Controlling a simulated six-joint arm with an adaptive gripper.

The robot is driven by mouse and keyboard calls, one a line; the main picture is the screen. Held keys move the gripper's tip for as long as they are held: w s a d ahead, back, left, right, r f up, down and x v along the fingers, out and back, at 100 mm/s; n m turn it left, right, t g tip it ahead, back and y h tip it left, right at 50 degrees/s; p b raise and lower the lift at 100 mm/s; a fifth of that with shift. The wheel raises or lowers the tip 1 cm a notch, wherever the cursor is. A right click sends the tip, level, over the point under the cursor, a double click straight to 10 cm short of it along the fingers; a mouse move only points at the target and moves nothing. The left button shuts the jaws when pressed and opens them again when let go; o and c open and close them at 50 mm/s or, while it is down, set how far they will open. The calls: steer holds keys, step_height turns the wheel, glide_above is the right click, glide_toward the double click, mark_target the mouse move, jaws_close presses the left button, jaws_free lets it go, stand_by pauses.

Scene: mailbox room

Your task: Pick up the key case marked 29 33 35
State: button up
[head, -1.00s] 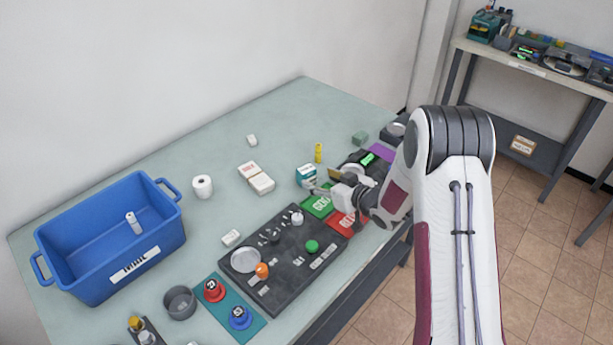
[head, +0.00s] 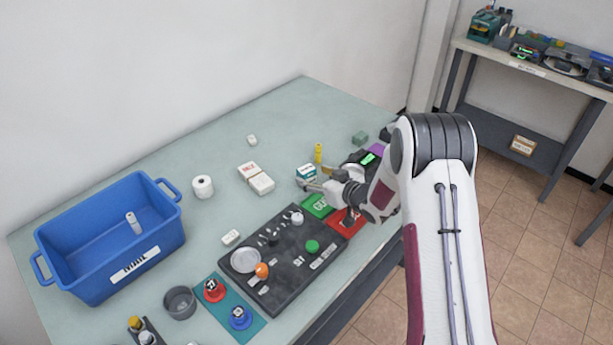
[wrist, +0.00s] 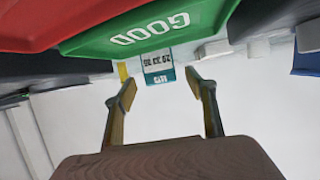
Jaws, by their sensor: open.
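The key case (wrist: 158,66) is a small teal and white box with printed numbers, too small to read surely. In the wrist view it shows upside down beyond my fingertips, between the two fingers. In the head view the teal and white box (head: 306,171) stands on the table behind the green GOOD pad. My gripper (wrist: 160,80) is open and empty, its fingers pointing toward the case. In the head view my gripper (head: 312,185) is low at the case's near side. I cannot tell whether it touches the case.
The green GOOD pad (head: 318,205) and a red pad (head: 345,222) lie near my gripper. A yellow cylinder (head: 318,153) stands behind the case. White boxes (head: 261,184) lie to its left. A dark board (head: 290,270) with knobs lies in front. A blue bin (head: 75,280) stands far left.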

mark_target(310, 174)
steer(key=shift+x, duration=2.05)
steer(key=shift+r, duration=0.1)
steer(key=c, duration=1.3)
